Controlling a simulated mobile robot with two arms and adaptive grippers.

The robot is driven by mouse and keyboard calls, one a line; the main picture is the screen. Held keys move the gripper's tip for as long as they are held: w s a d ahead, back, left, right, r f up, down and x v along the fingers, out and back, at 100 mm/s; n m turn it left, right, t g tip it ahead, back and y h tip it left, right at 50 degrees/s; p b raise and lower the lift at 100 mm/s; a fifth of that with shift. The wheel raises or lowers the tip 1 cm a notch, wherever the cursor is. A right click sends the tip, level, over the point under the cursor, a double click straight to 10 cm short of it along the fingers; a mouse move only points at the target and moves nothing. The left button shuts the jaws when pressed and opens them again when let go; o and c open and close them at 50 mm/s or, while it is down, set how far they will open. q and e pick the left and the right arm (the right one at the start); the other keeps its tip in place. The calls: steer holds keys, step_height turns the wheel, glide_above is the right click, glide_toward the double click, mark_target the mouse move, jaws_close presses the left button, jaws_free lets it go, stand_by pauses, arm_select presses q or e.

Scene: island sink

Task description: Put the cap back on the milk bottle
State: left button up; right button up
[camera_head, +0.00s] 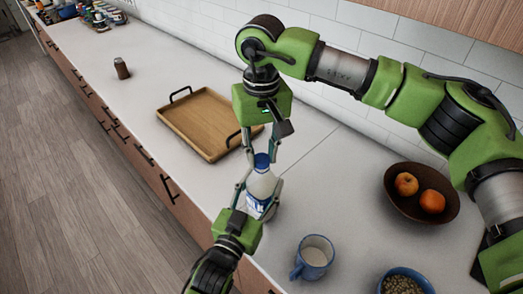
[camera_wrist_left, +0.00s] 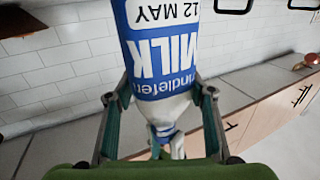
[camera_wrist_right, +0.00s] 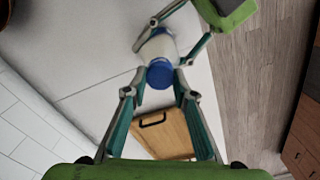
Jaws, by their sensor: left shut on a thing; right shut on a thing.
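The white milk bottle (camera_head: 261,184) with a blue-and-white label stands roughly upright above the counter. My left gripper (camera_head: 258,199) is shut around its body; the bottle and label fill the upper middle of the left wrist view (camera_wrist_left: 165,50). The blue cap (camera_head: 261,160) is at the bottle's mouth, and its round top shows in the right wrist view (camera_wrist_right: 159,75). My right gripper (camera_head: 262,152) comes from above and is shut on the cap, with its fingers on either side. I cannot tell whether the cap is seated, as the fingers partly hide the rim.
A wooden tray (camera_head: 184,133) with dark handles lies behind the bottle. A blue mug (camera_head: 306,270), a bowl of grain (camera_head: 404,284) and a brown fruit bowl (camera_head: 394,199) stand to the right. A small brown shaker (camera_head: 121,69) is far left, with clear counter around it.

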steer(key=shift+f, duration=0.25)
